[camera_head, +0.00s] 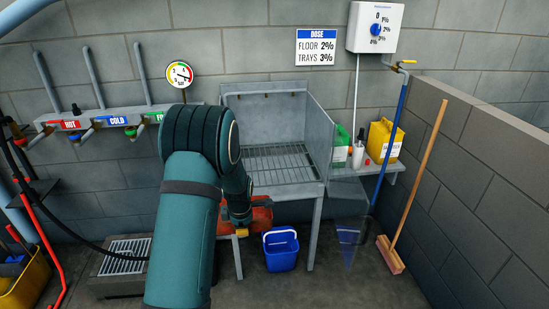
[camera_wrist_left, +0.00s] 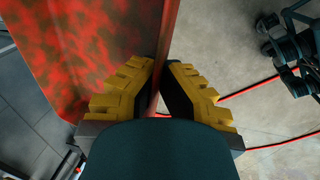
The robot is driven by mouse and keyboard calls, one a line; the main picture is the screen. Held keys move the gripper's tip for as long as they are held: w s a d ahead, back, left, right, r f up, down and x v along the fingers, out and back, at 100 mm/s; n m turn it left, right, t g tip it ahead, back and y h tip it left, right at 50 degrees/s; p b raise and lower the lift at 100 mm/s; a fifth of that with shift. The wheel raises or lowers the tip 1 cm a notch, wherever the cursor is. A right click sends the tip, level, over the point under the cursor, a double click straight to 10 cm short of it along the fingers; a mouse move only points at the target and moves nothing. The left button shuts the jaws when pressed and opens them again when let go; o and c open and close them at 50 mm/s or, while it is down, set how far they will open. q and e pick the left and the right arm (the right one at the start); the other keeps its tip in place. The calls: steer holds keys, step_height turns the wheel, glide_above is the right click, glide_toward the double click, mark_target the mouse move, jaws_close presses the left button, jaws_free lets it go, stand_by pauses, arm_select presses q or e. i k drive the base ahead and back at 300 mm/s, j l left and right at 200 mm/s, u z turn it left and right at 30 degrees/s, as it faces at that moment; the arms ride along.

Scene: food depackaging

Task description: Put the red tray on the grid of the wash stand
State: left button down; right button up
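The wash stand (camera_head: 319,125) is a grey metal sink against the back wall, with a dark barred grid (camera_head: 270,153) inside; no object shows on the visible part of the grid. The red tray (camera_head: 262,216) shows partly behind my left arm, low at the stand's front and below grid height. In the left wrist view the tray (camera_wrist_left: 95,45) is mottled red and dark, and its wall stands between the yellow-padded fingers of my left gripper (camera_wrist_left: 161,76). The gripper is shut on that wall. In the head view its fingers are mostly hidden. My right gripper is not recognisable in either view.
A blue bucket (camera_head: 281,250) stands under the wash stand. A side shelf (camera_head: 376,176) holds a green container (camera_head: 340,147) and a yellow canister (camera_head: 383,141). A broom (camera_head: 420,180) leans at the right wall. A floor drain (camera_head: 124,256) lies left of my arm.

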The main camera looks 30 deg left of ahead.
mark_target(272, 167)
steer(key=i+j, duration=0.25)
steer(key=i, duration=0.25)
steer(key=i+j, duration=0.2)
steer(key=i, duration=0.25)
steer(key=i+j, duration=0.25)
steer(key=i, duration=0.25)
